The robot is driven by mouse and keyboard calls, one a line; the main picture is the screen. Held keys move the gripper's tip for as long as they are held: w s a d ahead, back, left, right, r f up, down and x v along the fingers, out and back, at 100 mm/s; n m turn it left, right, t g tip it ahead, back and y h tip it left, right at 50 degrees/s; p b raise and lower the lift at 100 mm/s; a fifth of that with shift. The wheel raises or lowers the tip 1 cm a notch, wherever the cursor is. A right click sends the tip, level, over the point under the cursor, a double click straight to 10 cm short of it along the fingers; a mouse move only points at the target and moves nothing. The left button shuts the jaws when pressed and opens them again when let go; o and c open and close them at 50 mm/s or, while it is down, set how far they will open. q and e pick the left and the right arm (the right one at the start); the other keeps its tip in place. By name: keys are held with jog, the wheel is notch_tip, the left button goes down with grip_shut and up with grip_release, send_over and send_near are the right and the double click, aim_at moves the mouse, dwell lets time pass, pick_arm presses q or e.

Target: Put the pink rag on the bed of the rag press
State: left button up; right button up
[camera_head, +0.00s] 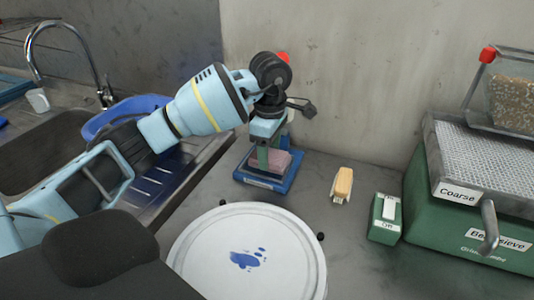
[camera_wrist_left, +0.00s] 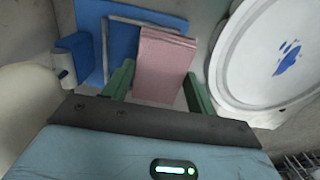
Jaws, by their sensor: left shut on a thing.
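The pink rag (camera_head: 283,159) is a folded pad low over the blue rag press (camera_head: 266,184), at the end of my left arm. My left gripper (camera_head: 266,160) points down and is shut on the rag. In the left wrist view the rag (camera_wrist_left: 165,60) sits between the green fingers of the gripper (camera_wrist_left: 158,88). The blue press (camera_wrist_left: 90,35) and the edge of a paler plate show behind the rag there. I cannot tell whether the rag touches the bed. My arm hides much of the press's upper part. My right gripper is not in view.
A white round lid with blue paint spots (camera_head: 250,262) stands close in front of the press. A yellow-topped brush (camera_head: 342,184), a small green box (camera_head: 385,217) and the green bench sieve (camera_head: 470,215) are to the right. A sink (camera_head: 50,158) with a blue basin (camera_head: 125,112) lies left.

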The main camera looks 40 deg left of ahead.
pick_arm(q)
jog(key=shift+w+a+f, duration=0.15)
jog(key=shift+w+a, duration=1.1)
jog(key=shift+f, duration=1.75)
jog(key=shift+f, duration=0.1)
jog(key=o, duration=0.8)
jog(key=shift+f, duration=0.1)
jog(key=shift+c, duration=0.2)
notch_tip(320, 180, up, 12)
jog(key=shift+r+p, duration=0.2)
jog(key=shift+p, duration=0.1)
